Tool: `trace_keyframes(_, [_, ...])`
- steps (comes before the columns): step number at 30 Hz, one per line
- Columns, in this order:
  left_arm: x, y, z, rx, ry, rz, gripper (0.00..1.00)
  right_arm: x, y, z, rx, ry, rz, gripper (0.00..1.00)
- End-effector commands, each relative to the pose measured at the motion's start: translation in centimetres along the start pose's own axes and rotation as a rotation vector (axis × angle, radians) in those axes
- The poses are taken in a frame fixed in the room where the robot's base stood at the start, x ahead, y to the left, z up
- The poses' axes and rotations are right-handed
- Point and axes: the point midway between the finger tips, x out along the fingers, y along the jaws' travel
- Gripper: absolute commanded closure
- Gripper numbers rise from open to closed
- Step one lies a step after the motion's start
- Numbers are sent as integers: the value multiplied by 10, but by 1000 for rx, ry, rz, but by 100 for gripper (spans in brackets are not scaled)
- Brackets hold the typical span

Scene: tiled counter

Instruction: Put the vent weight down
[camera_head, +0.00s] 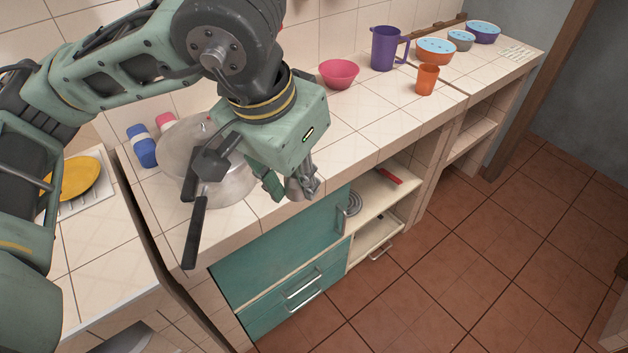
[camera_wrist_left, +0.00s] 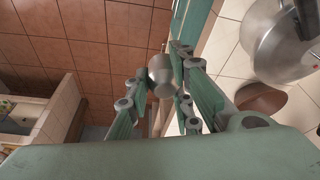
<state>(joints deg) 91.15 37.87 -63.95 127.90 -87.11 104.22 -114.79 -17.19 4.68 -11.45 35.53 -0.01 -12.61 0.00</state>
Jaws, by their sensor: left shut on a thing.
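My left gripper (camera_head: 290,190) is shut on the vent weight (camera_head: 302,184), a small grey metal piece. In the left wrist view the vent weight (camera_wrist_left: 160,74) sits between the fingertips of my left gripper (camera_wrist_left: 160,90). In the head view it appears near the counter's front edge, above the teal cabinet; its height over the counter is hard to tell. A shiny metal pot (camera_head: 228,186) with a dark handle (camera_head: 196,215) stands left of the gripper, partly hidden by my arm. The pot also shows in the left wrist view (camera_wrist_left: 282,48). My right gripper is not in view.
A pink bowl (camera_head: 339,73), purple pitcher (camera_head: 384,48) and orange cup (camera_head: 427,79) stand farther back on the tiled counter (camera_head: 375,118). Blue (camera_head: 142,146) and pink (camera_head: 166,122) items stand behind the pot. Bare tiles lie right of the gripper.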

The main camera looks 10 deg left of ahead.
Motion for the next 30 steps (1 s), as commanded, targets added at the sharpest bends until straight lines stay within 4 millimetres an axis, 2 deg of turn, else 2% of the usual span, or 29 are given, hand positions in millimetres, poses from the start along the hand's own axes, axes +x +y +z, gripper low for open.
trace_keyframes(5, [0,6,-11,-52,0,-14,100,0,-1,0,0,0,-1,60])
trace_keyframes(18, [22,49,-90,-330,1,-94,100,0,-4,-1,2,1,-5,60])
trace_keyframes(24, [27,57,-106,-389,1,-109,100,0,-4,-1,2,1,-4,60])
trace_keyframes(30, [28,57,-108,-400,2,-112,100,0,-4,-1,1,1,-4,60])
